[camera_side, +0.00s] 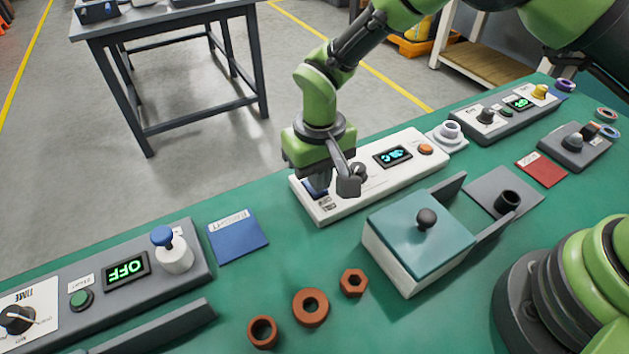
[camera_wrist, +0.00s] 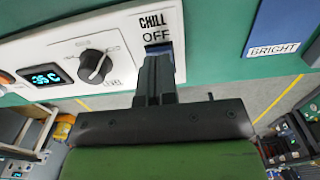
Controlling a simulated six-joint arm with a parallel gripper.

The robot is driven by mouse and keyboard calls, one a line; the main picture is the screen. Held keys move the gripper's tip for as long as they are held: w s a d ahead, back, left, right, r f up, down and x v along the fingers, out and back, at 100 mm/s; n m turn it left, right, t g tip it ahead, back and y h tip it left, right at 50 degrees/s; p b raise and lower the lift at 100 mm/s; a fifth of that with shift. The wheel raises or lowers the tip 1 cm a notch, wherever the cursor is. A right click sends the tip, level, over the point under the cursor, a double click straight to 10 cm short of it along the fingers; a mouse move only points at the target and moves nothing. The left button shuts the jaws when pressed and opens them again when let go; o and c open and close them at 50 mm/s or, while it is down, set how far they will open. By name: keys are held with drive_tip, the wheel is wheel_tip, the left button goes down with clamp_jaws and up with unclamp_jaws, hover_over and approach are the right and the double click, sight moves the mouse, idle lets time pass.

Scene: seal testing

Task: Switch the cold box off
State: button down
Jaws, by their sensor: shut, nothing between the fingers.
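The white control panel (camera_side: 345,205) stands behind the white box with a teal lid (camera_side: 420,228). In the wrist view the panel (camera_wrist: 90,40) has a lit display reading about -35 C (camera_wrist: 46,77), a black knob (camera_wrist: 95,66) and the words CHILL and OFF beside a blue switch (camera_wrist: 181,62). The switch sits at the panel's left end in the side view (camera_side: 316,188). My gripper (camera_wrist: 157,58) is shut and empty, its fingertips over or against the switch and hiding part of it. I cannot tell whether they touch, nor the switch's exact position.
A grey panel with a display reading OFF (camera_side: 126,270) and a blue-topped knob (camera_side: 163,237) is at left. A blue BRIGHT card (camera_side: 238,236) lies beside it. Orange rings (camera_side: 310,306) lie in front. An orange button (camera_side: 425,149) is on the white panel's right.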

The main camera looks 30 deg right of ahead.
drive_tip(key=shift+f, duration=0.5)
drive_tip(key=shift+r, duration=3.5)
drive_tip(key=s+d+r+m+t+y, duration=0.15)
drive_tip(key=d+r, duration=0.25)
drive_tip(key=r, duration=0.4)
drive_tip(key=s+d+r+t, duration=0.1)
drive_tip(key=s+d+r, duration=0.25)
drive_tip(key=r, duration=0.45)
drive_tip(key=s+d+r+m+t, duration=0.1)
drive_tip(key=s+d+r+t, duration=0.1)
drive_tip(key=s, duration=0.5)
drive_tip(key=s+d+r+m+t, duration=0.1)
drive_tip(key=s+d+r+t, duration=0.1)
drive_tip(key=s+d, duration=0.3)
drive_tip(key=shift+s+d+r+t, duration=0.35)
drive_tip(key=shift+s+r, duration=0.15)
drive_tip(key=shift+s, duration=1)
